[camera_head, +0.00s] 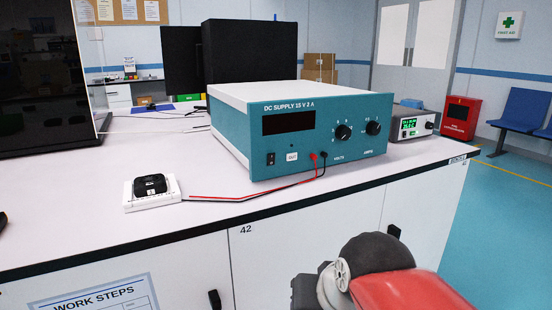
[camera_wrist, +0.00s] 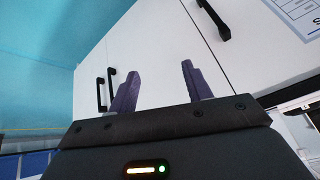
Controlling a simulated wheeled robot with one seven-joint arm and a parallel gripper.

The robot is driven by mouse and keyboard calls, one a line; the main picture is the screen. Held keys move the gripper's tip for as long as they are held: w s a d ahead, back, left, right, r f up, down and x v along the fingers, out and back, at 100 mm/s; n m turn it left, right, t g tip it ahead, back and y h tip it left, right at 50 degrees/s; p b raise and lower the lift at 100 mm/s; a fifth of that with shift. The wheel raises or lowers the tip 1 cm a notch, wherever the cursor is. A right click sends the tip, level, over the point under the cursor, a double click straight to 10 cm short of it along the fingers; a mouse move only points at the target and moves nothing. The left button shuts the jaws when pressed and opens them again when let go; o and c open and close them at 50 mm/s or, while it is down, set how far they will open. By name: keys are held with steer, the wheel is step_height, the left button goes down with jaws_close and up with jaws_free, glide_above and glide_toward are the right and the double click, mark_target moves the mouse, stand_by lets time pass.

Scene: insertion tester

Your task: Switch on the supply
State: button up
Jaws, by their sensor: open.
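The teal DC supply (camera_head: 300,128) stands on the white bench, its front panel facing me. Its display (camera_head: 288,122) is dark. A small black rocker switch (camera_head: 271,158) sits at the panel's lower left, beside a white OUT button (camera_head: 292,156). Two knobs (camera_head: 343,131) are on the right of the panel. Red and black leads run from its terminals to a white holder with a black part (camera_head: 150,189). My gripper (camera_wrist: 158,85) is open and empty in the wrist view, pointing toward the cabinet fronts, away from the supply. My arm shows low right in the head view; its fingers are hidden there.
The bench top (camera_head: 90,190) is clear in front of the supply, apart from the leads. A smaller instrument with a green display (camera_head: 412,126) stands to its right. Cabinet doors with black handles (camera_wrist: 112,76) face me below the bench edge. A dark monitor stands at left.

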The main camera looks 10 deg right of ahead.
steer(key=w+r+m, duration=0.2)
steer(key=w+r, duration=0.1)
steer(key=w+r+m+t, duration=0.1)
steer(key=w+r+m, duration=0.1)
steer(key=w+r, duration=0.1)
steer(key=w+d+r+m+t+y, duration=0.1)
steer(key=w+r+m, duration=0.1)
steer(key=w+r, duration=0.2)
steer(key=shift+d+r+m+b, duration=0.1)
steer(key=shift+r+m+b, duration=0.2)
steer(key=shift+r, duration=0.15)
steer(key=c, duration=0.7)
steer(key=w+r+m, duration=0.2)
steer(key=r, duration=0.1)
steer(key=w+d+r+m+t, duration=0.1)
steer(key=w+r+m, duration=0.1)
steer(key=w+r, duration=0.1)
steer(key=w+d+r+m+y, duration=0.1)
steer(key=w+r+m, duration=0.1)
steer(key=w+r, duration=0.1)
steer(key=shift+w+r+t, duration=0.15)
steer(key=shift+t, duration=0.25)
jaws_close()
